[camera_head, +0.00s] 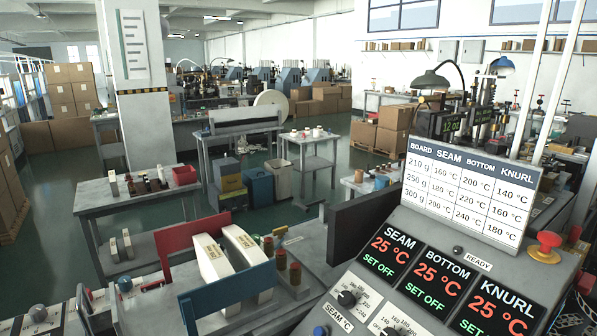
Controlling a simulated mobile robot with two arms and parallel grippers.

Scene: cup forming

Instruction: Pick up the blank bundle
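Two cream-white blank bundles, curved slabs with printed labels, stand upright side by side in a holder at the lower centre: one on the left (212,262) and one on the right (243,248). A red plate (186,236) stands behind them and a blue plate (262,283) stands in front, hiding their lower parts. Smaller, similar cream pieces stand on the grey table (114,184) at the left and on its lower shelf (127,243). I cannot tell whether these are bundles too. Neither of my grippers shows in the head view.
A control console (425,262) with SEAM, BOTTOM and KNURL displays at 25 °C and a red button (545,247) fills the lower right. Small red and green capped cylinders (281,259) stand right of the holder. Green floor (165,262) is open beyond.

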